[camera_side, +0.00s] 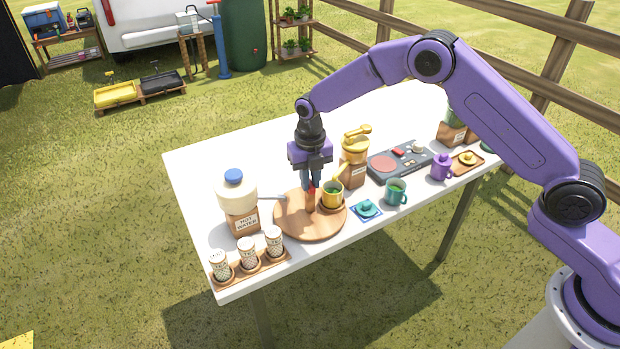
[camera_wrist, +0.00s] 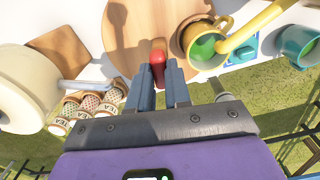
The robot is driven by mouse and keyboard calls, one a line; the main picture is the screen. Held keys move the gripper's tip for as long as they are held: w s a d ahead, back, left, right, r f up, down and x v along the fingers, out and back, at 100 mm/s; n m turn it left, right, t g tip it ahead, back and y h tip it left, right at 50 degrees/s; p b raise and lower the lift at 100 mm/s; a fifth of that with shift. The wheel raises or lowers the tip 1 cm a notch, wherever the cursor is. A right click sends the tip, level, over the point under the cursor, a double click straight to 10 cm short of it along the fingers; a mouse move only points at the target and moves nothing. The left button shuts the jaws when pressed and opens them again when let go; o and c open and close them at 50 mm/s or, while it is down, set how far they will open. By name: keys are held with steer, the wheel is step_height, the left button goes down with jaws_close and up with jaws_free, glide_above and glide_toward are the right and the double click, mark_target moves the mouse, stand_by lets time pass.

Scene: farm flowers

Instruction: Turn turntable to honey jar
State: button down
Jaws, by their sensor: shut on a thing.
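The turntable (camera_side: 290,222) is a round wooden disc on the white table; it also shows in the wrist view (camera_wrist: 128,35). An upright wooden post with a red top (camera_wrist: 157,58) stands on it. My gripper (camera_side: 311,187) points down, its fingers shut on the red-topped post. A yellow cup with green liquid (camera_side: 332,196) stands on the turntable's right side; it also shows in the wrist view (camera_wrist: 203,42). A yellow dispenser on a wooden base (camera_side: 354,172) stands just behind, its spout above the cup. No readable label confirms it as the honey jar.
A hot water dispenser (camera_side: 238,195) stands to the left. A rack of tea canisters (camera_side: 248,255) is at the front left. A blue coaster (camera_side: 366,209), a teal mug (camera_side: 396,192), a dark control panel (camera_side: 400,160) and a purple mug (camera_side: 441,167) lie to the right.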

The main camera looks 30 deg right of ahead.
steer(key=shift+r+n, duration=0.1)
steer(key=shift+n, duration=1)
steer(key=c, duration=1.1)
jaws_free()
steer(key=shift+o, duration=0.2)
step_height(320, 180, up, 17)
steer(key=shift+r, duration=0.2)
steer(key=s+d+r+m, duration=0.1)
steer(key=s+m, duration=0.5)
steer(key=s, duration=0.4)
steer(key=s+d+r+m, duration=0.2)
steer(key=s+m, duration=0.4)
steer(key=s, duration=0.5)
steer(key=s+d+f+m, duration=0.2)
steer(key=s+d+m, duration=0.3)
steer(key=s, duration=0.4)
steer(key=s+d+f+m, duration=0.2)
steer(key=s+d+m, duration=0.4)
steer(key=s, duration=0.4)
steer(key=shift+d+m, duration=0.3)
steer(key=shift+d, duration=0.05)
